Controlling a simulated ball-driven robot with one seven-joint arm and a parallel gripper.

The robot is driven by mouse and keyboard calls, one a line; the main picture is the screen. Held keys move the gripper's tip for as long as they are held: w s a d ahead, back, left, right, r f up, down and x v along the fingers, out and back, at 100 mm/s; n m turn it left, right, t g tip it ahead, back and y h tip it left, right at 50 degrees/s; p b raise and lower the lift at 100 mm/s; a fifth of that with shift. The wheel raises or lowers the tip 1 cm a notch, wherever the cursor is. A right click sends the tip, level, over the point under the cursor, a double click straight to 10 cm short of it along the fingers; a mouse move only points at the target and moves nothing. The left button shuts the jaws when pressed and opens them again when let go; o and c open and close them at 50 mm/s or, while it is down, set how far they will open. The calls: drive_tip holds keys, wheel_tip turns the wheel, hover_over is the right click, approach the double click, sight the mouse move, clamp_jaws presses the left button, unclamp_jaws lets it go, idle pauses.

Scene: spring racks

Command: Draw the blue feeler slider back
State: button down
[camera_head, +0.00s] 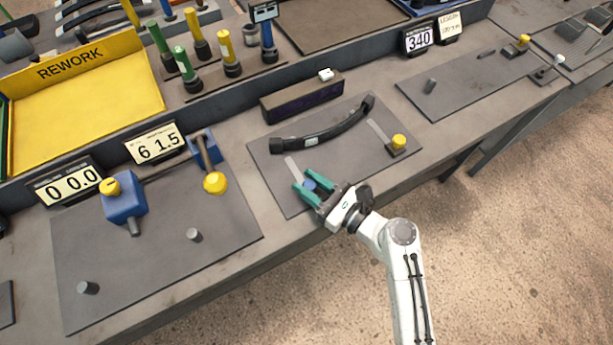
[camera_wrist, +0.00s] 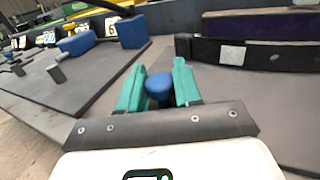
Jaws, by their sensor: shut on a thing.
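The blue feeler slider (camera_head: 309,184) is a small blue round knob at the near end of a pale slot in the middle dark plate (camera_head: 283,201). In the wrist view the blue knob (camera_wrist: 159,87) sits between the green fingers of my gripper (camera_wrist: 158,88). In the head view my gripper (camera_head: 308,186) reaches in from the lower right and is shut on the knob. The knob's lower part and stem are partly hidden by the fingers.
A black curved bar (camera_head: 322,131) lies behind the slider, with a yellow knob (camera_head: 398,142) by another slot to the right. On the left plate stand a blue block (camera_head: 123,197), a yellow ball (camera_head: 215,183) and grey pegs. A dark box (camera_head: 303,97) stands behind.

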drive_tip(key=c, duration=0.9)
unclamp_jaws()
drive_tip(key=shift+s+d+r, duration=0.1)
drive_tip(key=shift+s+d, duration=0.05)
drive_tip(key=shift+o, duration=0.2)
drive_tip(key=b+v, duration=0.1)
drive_tip(key=v, duration=0.9)
drive_tip(key=shift+s+d+b, duration=0.25)
drive_tip(key=shift+d+b, duration=0.1)
drive_tip(key=s+d+f+n+g+h, duration=0.7)
drive_tip(key=s+n, duration=0.3)
drive_tip(key=n, duration=0.5)
drive_tip(key=s+d+n+g+h, duration=0.1)
drive_tip(key=s+d+n+h, duration=0.3)
drive_tip(key=d, duration=0.2)
drive_tip(key=s+d+r+n+g+h, duration=0.1)
drive_tip(key=s+d+n+h, duration=0.3)
drive_tip(key=d, duration=0.3)
drive_tip(key=shift+s+d+r+n, duration=0.15)
drive_tip(key=shift+s+d+n, duration=0.05)
drive_tip(key=shift+n, duration=0.4)
